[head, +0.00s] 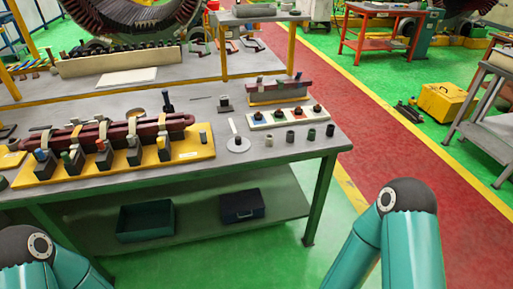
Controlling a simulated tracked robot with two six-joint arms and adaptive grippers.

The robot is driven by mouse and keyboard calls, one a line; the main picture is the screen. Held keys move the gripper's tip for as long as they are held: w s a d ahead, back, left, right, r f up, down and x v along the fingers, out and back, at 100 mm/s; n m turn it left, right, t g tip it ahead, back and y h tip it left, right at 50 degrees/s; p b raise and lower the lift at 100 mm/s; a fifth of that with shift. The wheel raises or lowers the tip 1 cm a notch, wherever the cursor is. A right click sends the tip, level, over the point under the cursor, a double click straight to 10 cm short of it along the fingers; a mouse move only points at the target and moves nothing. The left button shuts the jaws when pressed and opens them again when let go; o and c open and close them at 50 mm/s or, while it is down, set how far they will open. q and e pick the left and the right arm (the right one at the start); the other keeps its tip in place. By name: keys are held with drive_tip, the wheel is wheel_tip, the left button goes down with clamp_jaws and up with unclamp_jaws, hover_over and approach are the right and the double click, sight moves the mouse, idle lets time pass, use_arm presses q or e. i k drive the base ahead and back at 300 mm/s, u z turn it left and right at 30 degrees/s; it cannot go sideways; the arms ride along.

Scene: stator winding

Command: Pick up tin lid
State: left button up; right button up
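A flat, round, pale grey disc (238,145) that looks like the tin lid lies on the grey workbench (270,153), right of the yellow fixture board. A thin pale stick (233,127) stands or leans at the disc; I cannot tell whether it is attached. Only teal links of my two arms show, at the bottom left and bottom right. Neither gripper is in view.
The yellow board (190,156) holds a dark red coil with clamps. Several small dark cups (290,136) stand right of the disc. A white strip with coloured knobs (258,122) lies behind them. Below is a shelf with a dark green tray (146,237).

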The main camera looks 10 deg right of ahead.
sight(238, 144)
drive_tip(key=u, duration=0.15)
drive_tip(key=i, duration=0.9)
